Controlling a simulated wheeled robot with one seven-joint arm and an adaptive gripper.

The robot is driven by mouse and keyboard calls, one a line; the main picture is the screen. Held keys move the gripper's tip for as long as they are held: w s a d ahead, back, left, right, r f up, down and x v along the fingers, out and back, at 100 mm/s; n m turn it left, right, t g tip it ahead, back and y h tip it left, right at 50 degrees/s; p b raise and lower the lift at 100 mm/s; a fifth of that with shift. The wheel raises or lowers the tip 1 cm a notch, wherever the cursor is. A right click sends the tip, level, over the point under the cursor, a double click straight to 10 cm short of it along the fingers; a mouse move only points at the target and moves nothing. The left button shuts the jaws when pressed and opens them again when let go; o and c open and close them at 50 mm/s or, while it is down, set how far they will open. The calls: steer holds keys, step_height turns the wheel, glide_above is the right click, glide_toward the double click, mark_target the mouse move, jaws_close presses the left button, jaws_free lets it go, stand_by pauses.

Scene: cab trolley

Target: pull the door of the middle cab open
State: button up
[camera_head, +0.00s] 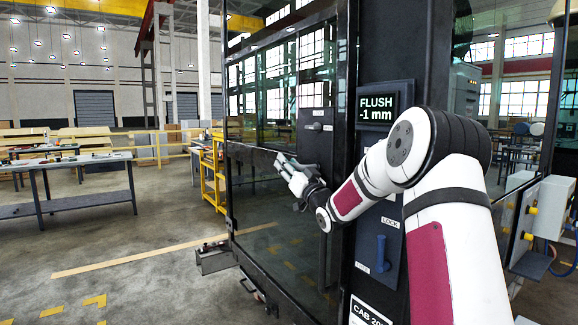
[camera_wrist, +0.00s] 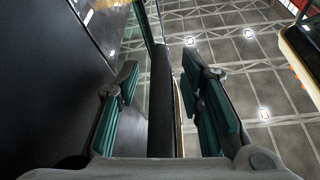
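The cab door (camera_head: 275,245) is a large tinted glass panel in a black frame, with a dark horizontal rail across it. A dark plate with a round knob (camera_head: 317,127) sits on its right part. The display (camera_head: 377,107) beside it reads "FLUSH -1 mm", and the door looks closed. My gripper (camera_head: 281,163) is in front of the door near the rail. In the wrist view, the open fingers (camera_wrist: 163,100) stand on both sides of a long dark bar (camera_wrist: 162,85), with gaps visible on both sides. I cannot tell whether this bar is the door's handle.
A blue lever (camera_head: 382,252) marked "LOCK" sits on the post right of the door, above a "CAB 20" label (camera_head: 368,314). A yellow trolley (camera_head: 212,170) and a work table (camera_head: 75,175) stand left. The floor (camera_head: 150,225) before them is mostly clear.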

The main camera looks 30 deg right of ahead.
steer(key=shift+c, duration=0.6)
jaws_close()
steer(key=shift+s+f+p, duration=0.1)
steer(key=shift+p, duration=0.35)
steer(key=shift+s+d+f+n+g+p, duration=0.1)
steer(key=shift+s+f+g+p, duration=0.15)
steer(key=shift+f+g+p, duration=0.9)
steer(key=shift+s+f+n+g+p, duration=0.1)
steer(key=shift+s+f+g+p, duration=0.2)
steer(key=shift+g+p, duration=1.7)
steer(key=shift+s+d+f+n+g+p, duration=0.2)
steer(key=shift+f+g+p, duration=0.45)
steer(key=shift+p, duration=1.8)
steer(key=shift+a+f, duration=0.1)
steer(key=shift+a, duration=0.05)
